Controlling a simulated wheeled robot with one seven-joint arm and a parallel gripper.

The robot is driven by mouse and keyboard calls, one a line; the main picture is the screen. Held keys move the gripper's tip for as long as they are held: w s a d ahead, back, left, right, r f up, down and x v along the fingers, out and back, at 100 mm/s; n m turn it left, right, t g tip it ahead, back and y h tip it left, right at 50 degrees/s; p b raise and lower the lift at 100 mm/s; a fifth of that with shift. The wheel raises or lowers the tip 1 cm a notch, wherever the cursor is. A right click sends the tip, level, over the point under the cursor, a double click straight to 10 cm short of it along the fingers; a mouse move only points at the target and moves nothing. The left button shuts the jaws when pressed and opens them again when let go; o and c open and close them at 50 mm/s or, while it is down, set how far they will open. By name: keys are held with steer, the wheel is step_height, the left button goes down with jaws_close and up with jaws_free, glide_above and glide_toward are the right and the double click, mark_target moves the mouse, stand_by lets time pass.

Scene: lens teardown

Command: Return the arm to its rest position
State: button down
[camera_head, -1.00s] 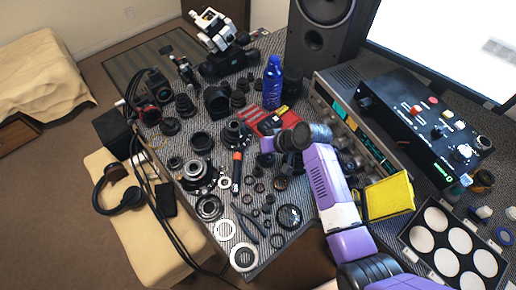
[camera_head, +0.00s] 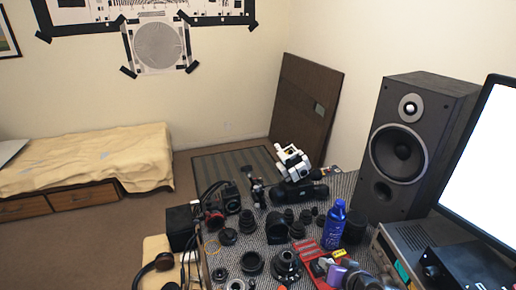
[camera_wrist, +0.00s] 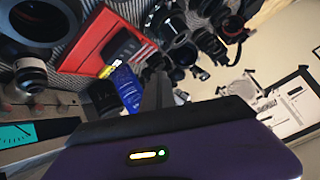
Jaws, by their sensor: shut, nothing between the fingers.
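My gripper shows in the wrist view (camera_wrist: 157,84) with its dark fingers together and nothing between them. The purple wrist housing with a small lit strip fills the bottom of that view. In the head view, only a purple and dark part of my arm shows at the bottom edge, right of centre, over the table's near part. The rest of the arm is out of frame. In the wrist view a blue bottle (camera_wrist: 125,84) and a red box (camera_wrist: 105,38) appear close to the fingers; I cannot tell the gap.
In the head view the table holds many dark lens parts (camera_head: 252,263), the blue bottle (camera_head: 334,224), a white microscope-like device (camera_head: 292,163), a tall speaker (camera_head: 400,150) and a monitor (camera_head: 490,165). Headphones (camera_head: 155,268) lie at left. Open floor (camera_head: 90,235) lies beyond.

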steer(key=s+r+t+h+b, duration=0.1)
steer(key=s+r+b, duration=0.1)
steer(key=s, duration=1.3)
steer(key=s+r+n+t+h+b, duration=0.1)
steer(key=s+r, duration=0.3)
steer(key=s, duration=1.1)
steer(key=s+r+t+h+b, duration=0.1)
steer(key=s+r, duration=0.3)
steer(key=s, duration=1.1)
steer(key=shift+a+n+t+b, duration=0.35)
steer(key=shift+n+t+b, duration=0.05)
steer(key=shift+t+b, duration=0.45)
